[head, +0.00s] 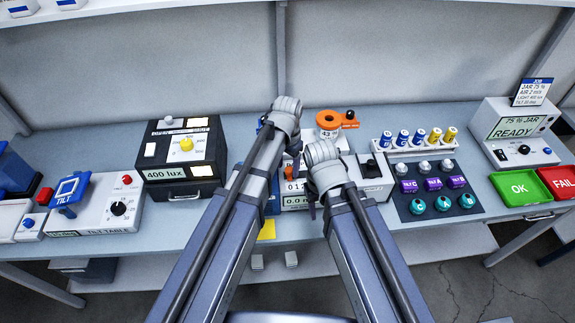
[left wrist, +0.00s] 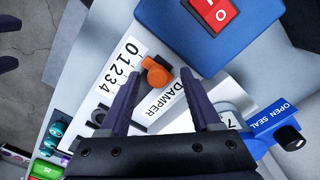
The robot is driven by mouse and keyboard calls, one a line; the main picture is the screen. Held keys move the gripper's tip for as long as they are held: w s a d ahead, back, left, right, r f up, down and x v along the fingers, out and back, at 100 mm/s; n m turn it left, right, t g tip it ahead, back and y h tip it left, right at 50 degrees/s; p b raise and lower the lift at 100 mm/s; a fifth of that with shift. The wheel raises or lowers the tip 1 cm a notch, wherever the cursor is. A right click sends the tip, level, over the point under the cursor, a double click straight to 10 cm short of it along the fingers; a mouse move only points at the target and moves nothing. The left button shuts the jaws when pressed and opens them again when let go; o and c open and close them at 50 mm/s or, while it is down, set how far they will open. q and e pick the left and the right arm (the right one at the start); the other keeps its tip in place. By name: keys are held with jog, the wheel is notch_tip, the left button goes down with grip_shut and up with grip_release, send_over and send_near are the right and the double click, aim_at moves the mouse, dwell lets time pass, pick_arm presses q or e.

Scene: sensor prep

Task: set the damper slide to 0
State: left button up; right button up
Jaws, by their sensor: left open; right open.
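The damper slide's orange knob (left wrist: 157,72) shows in the left wrist view, beside a white scale plate (left wrist: 118,67) marked 0 to 4 and a DAMPER label (left wrist: 165,95). The knob lies towards the 0 end; I cannot read its exact setting. My left gripper (left wrist: 161,83) is open, its two dark fingertips on either side of the knob; contact is unclear. In the head view a small orange part of the knob (head: 289,171) shows, largely hidden by my left wrist. My right gripper (head: 312,203) is open and empty close by on the right, its fingers only partly visible.
A blue box with a red switch (left wrist: 214,12) and a blue OPEN SEAL arm with a black knob (left wrist: 290,138) flank the damper. An orange-topped jar (head: 328,119) stands behind.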

aim_at(288, 170)
pick_arm(q)
notch_tip(288, 170, up, 7)
jog(key=p, duration=0.6)
jog(key=shift+r+p, duration=0.15)
jog(key=shift+p, duration=0.25)
pick_arm(e)
notch_tip(288, 170, up, 7)
